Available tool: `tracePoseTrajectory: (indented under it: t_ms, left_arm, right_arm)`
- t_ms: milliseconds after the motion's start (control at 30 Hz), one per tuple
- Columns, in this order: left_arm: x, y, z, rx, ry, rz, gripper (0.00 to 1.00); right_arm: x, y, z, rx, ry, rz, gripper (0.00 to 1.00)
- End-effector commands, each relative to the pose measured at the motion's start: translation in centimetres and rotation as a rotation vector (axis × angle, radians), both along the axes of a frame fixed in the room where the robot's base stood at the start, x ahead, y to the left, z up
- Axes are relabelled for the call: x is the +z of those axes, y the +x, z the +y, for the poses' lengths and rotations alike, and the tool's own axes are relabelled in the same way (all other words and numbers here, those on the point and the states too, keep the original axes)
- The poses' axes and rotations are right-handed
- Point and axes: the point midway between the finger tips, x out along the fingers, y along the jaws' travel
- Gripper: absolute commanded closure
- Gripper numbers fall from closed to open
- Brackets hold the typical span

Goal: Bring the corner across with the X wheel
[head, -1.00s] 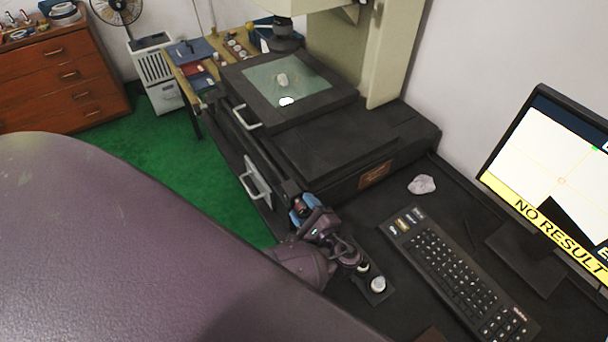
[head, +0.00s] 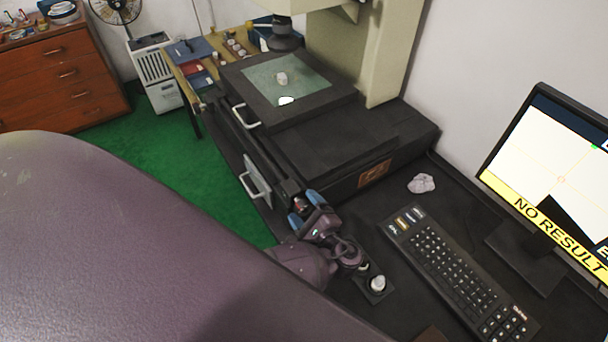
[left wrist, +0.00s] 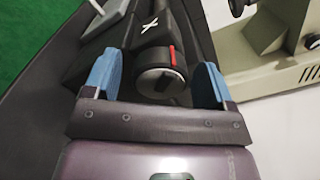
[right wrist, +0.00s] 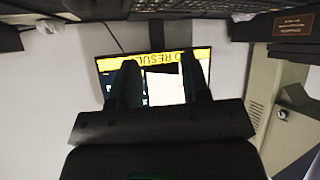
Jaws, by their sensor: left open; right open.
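The X wheel (left wrist: 158,80), a dark knob with a silver face and a red mark, sits below a white X label in the left wrist view. My left gripper (left wrist: 158,88) is open, with a blue finger on either side of the wheel; contact cannot be told. In the head view the left gripper (head: 305,209) is at the stage's front end. The monitor (head: 545,190) shows a black corner below and right of centre on a pale field with crosshair lines, above "NO RESULT". My right gripper (right wrist: 160,88) is open and empty, facing the monitor in the right wrist view.
The glass stage plate (head: 285,78) carries small pale parts. A keyboard (head: 450,265) and a small joystick box (head: 377,286) lie on the dark desk near my left arm. A crumpled pale cloth (head: 421,183) lies behind the keyboard.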

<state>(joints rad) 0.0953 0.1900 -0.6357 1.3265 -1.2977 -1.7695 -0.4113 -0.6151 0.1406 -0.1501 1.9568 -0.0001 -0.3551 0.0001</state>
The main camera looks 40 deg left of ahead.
Motion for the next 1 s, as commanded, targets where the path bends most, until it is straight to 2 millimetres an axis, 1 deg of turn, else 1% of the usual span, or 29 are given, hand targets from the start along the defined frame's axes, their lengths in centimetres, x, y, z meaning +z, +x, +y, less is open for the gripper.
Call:
tracePoseTrajectory:
  t_ms: [167,400,600,733,1000]
  left_arm:
    - [-0.1,-0.9,-2.2,-0.001,-0.004,0.0,0.22]
    - [-0.2,-2.6,-6.3,-0.002,-0.004,0.001,0.22]
    - [-0.1,-3.6,-8.7,-0.001,-0.003,0.001,0.22]
    - [-0.1,-4.0,-9.5,-0.001,-0.001,0.0,0.22]
    - [0.0,-4.1,-9.7,-0.001,-0.001,0.0,0.22]
  right_arm:
    - [-0.2,0.1,0.0,0.0,0.0,-0.005,0.57]
    - [-0.2,0.5,0.1,0.002,0.0,-0.018,0.57]
    - [-0.5,0.6,0.1,0.002,0.0,-0.02,0.57]
    - [-0.5,0.6,0.1,0.003,0.0,-0.02,0.57]
    - [-0.5,0.7,0.1,0.003,0.0,-0.02,0.57]
